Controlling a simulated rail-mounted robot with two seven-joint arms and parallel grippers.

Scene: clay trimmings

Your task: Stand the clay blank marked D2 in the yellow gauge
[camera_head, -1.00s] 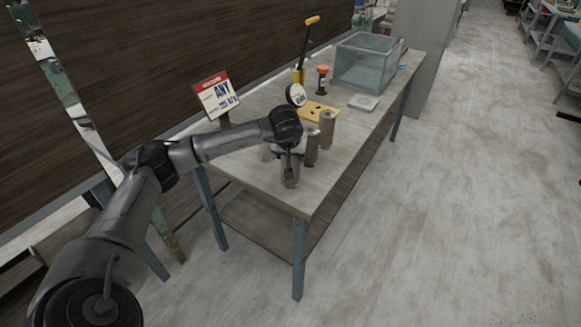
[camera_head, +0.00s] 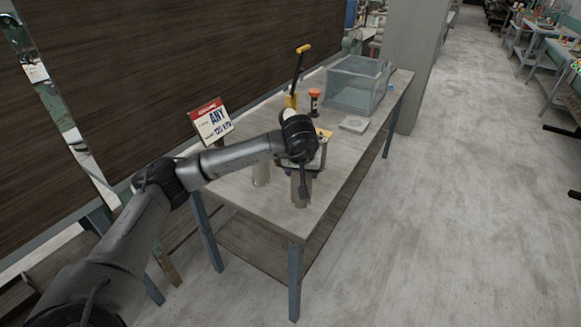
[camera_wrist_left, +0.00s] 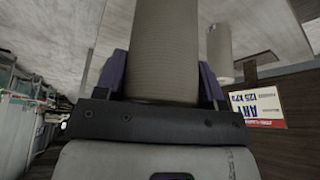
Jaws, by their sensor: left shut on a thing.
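My left gripper (camera_head: 300,168) is shut on a grey-beige clay cylinder (camera_head: 301,190) near the front end of the table. The same cylinder fills the space between the fingers in the left wrist view (camera_wrist_left: 165,50). No D2 mark is readable on it. A second clay cylinder (camera_head: 260,174) stands to its left; a pale cylinder also shows in the wrist view (camera_wrist_left: 219,52). A yellow plate (camera_head: 325,135) shows behind my gripper, mostly hidden by it; I cannot tell its full form. My right gripper is not in view.
Farther back are a yellow-handled lever (camera_head: 299,72), an orange-topped black item (camera_head: 314,102), a small grey slab (camera_head: 354,123) and a clear bin (camera_head: 357,86). The table's right front strip (camera_head: 335,185) is clear.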

